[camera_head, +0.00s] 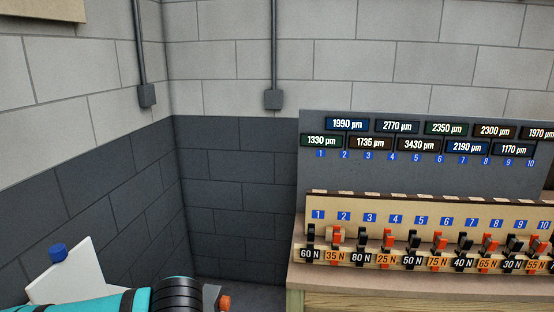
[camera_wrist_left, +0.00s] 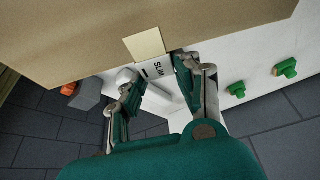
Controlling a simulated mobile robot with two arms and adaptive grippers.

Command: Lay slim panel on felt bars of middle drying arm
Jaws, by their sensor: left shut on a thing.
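The slim panel (camera_wrist_left: 90,30) is a broad tan board across the top of the left wrist view. The exact finger contact is partly hidden. My right gripper is in neither view. Felt bars and the middle drying arm cannot be made out.
The head view shows a white plate with a blue knob (camera_head: 58,252), and a bench (camera_head: 330,278) with numbered clamps at right.

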